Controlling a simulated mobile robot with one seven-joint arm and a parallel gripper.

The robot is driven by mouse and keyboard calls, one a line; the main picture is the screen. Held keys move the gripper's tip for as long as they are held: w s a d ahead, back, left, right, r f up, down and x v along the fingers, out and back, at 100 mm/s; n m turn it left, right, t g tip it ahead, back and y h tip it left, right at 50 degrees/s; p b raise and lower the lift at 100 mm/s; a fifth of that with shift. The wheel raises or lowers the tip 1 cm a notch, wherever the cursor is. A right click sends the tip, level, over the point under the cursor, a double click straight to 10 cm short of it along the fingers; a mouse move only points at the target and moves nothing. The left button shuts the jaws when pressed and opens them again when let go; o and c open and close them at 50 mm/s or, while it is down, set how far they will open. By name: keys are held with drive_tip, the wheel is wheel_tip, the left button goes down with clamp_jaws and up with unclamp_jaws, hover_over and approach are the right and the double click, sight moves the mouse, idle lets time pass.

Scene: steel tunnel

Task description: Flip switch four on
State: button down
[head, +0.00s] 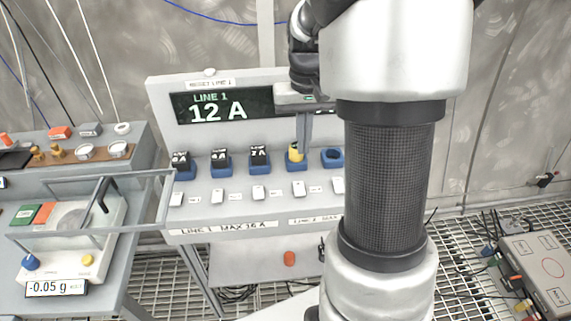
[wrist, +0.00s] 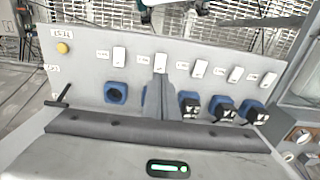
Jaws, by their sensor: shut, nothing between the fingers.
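A grey sloped panel (head: 235,215) carries a row of white switches below a row of blue sockets. Counted from the left in the head view, the fourth switch (head: 298,188) sits below a socket with a yellow piece (head: 295,153). In the wrist view the row runs the other way, and this switch (wrist: 161,62) is just beyond my fingertips. My gripper (head: 303,158) is shut and empty, in front of the fourth socket. Its fingers (wrist: 160,78) hide most of that socket in the wrist view. Contact and the switch's position cannot be told.
Black plugs (head: 220,157) fill the three left sockets; the rightmost socket (head: 332,157) looks empty. The display (head: 222,106) reads LINE 1, 12 A. A yellow button (wrist: 63,47) is at the panel's end.

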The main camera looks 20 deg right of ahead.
sight(301, 193)
idle(0.3)
wheel_tip(301, 193, down, 14)
drive_tip(key=shift+b, duration=0.95)
drive_tip(key=shift+s+f, duration=0.3)
drive_tip(key=shift+f, duration=0.05)
drive_tip(key=shift+w, duration=0.1)
drive_tip(key=shift+w+d+r, duration=0.15)
drive_tip(key=shift+w, duration=0.6)
